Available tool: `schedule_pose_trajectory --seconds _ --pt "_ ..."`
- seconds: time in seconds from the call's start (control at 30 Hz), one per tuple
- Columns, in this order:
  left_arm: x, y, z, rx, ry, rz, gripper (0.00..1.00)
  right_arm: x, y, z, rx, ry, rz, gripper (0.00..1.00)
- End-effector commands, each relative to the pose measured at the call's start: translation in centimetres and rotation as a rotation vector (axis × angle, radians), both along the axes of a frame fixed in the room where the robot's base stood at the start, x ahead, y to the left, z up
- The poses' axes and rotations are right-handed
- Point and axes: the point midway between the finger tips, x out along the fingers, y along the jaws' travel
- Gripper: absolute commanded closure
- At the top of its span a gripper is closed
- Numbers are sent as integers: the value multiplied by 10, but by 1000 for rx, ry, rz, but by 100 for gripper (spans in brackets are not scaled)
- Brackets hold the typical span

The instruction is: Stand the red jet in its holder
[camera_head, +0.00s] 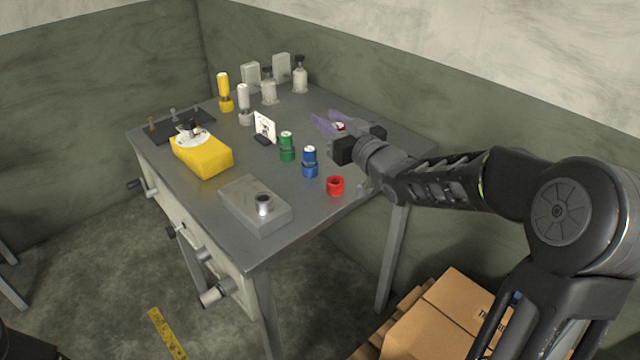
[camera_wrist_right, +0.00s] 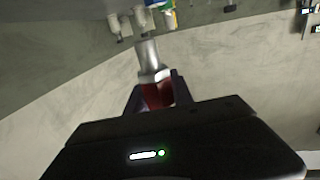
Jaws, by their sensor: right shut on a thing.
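My right gripper (camera_head: 331,121) reaches over the right side of the table, its fingers pointing left. It is shut on the red jet (camera_head: 339,126), of which only a small red and white part shows in the head view. In the right wrist view the red jet (camera_wrist_right: 157,95) sits between the fingers, with a silver cylindrical part (camera_wrist_right: 149,57) beyond it. The red holder (camera_head: 335,187) is a short open ring on the table, empty, nearer than the gripper and apart from it. My left gripper is not in view.
The blue jet (camera_head: 310,160) and green jet (camera_head: 287,146) stand in holders left of the red holder. A picture card (camera_head: 264,128), a yellow block (camera_head: 202,155) and a grey box (camera_head: 255,206) are farther left. Yellow and white jets and bottles stand behind. Cardboard boxes (camera_head: 440,318) lie below right.

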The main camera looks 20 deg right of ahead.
Motion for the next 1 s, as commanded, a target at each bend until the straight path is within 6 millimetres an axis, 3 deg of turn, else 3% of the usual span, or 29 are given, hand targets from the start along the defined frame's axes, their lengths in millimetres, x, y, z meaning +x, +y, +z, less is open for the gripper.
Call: schedule_pose_trajectory --seconds 0.33,0.7,1.0 --pt "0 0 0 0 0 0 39 0 1 -6 1 2 1 100" --pt "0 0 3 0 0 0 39 0 1 -61 0 2 1 100" --pt "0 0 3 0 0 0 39 0 1 -63 -1 -1 1 100"
